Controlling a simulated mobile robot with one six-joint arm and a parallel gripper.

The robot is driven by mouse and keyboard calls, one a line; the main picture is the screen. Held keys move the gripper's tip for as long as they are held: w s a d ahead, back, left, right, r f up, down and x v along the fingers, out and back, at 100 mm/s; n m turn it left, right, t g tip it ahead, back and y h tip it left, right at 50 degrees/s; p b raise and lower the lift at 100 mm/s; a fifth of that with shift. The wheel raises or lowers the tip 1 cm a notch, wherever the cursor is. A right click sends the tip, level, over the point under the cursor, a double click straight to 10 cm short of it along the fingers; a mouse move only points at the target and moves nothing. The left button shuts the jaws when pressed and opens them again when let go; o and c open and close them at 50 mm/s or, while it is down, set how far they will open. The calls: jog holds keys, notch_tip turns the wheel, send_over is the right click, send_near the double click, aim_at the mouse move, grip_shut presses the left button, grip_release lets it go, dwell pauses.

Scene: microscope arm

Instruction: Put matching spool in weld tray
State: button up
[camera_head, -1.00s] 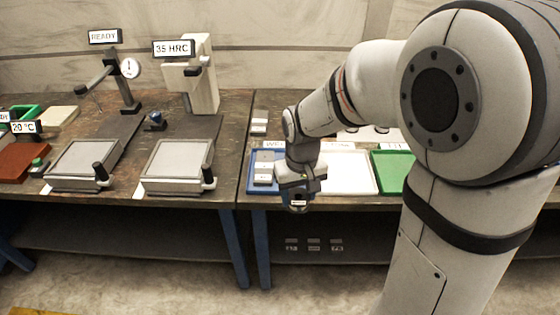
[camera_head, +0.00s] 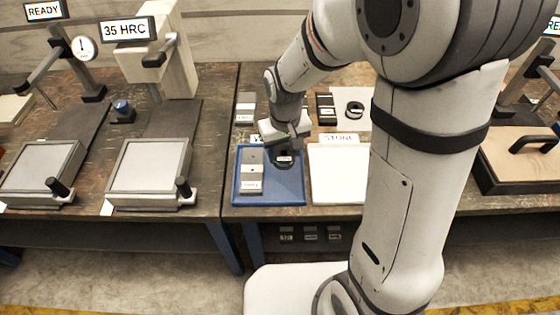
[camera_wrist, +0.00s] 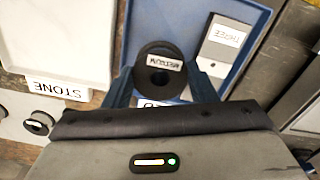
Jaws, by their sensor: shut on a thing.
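My gripper (camera_head: 283,148) is shut on a black spool (camera_head: 284,159) at the right part of the blue tray (camera_head: 283,200).
A white tray (camera_head: 335,185) labelled STONE adjoins on the right. Another black spool (camera_head: 355,108) lies farther back. Two flat-plated stations (camera_head: 150,165) stand left.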

notch_tip(320, 180, down, 2)
jog(key=shift+w+d+f, duration=0.15)
jog(key=shift+f, duration=1.85)
jog(key=shift+f, duration=0.2)
jog(key=o, duration=0.8)
jog(key=shift+r, duration=0.15)
